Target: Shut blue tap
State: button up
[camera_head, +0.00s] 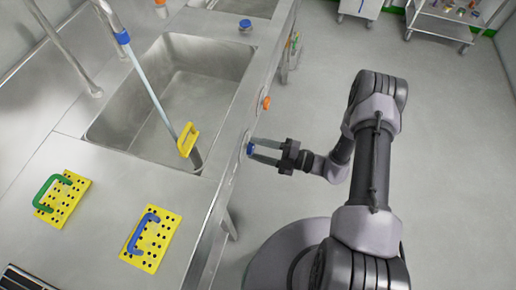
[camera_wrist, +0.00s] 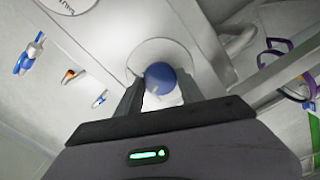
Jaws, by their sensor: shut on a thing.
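The blue tap (camera_head: 250,149) is a round blue knob on the front panel of the steel sink counter. In the wrist view the blue knob (camera_wrist: 160,77) sits in front of a round pale plate, between my two fingers. My gripper (camera_head: 257,152) reaches the panel from the right and is shut on the knob, with a finger on each side. The fingertips partly hide the knob's sides, and I cannot tell how far it is turned.
An orange knob (camera_head: 267,103) is farther along the same panel. The sink basin (camera_head: 215,88) holds a leaning pale tube and a yellow-handled item (camera_head: 187,138). Yellow perforated plates with green (camera_head: 61,200) and blue handles (camera_head: 152,240) lie on the counter.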

jog(key=n, duration=0.5)
jog(key=shift+n, duration=0.3)
dwell(0.4)
jog(key=o, duration=1.4)
jog(key=shift+d, duration=0.1)
jog(key=p+v, duration=0.2)
jog(key=v, duration=1.5)
jog(key=shift+d+p, duration=0.15)
jog(key=shift+p, duration=0.15)
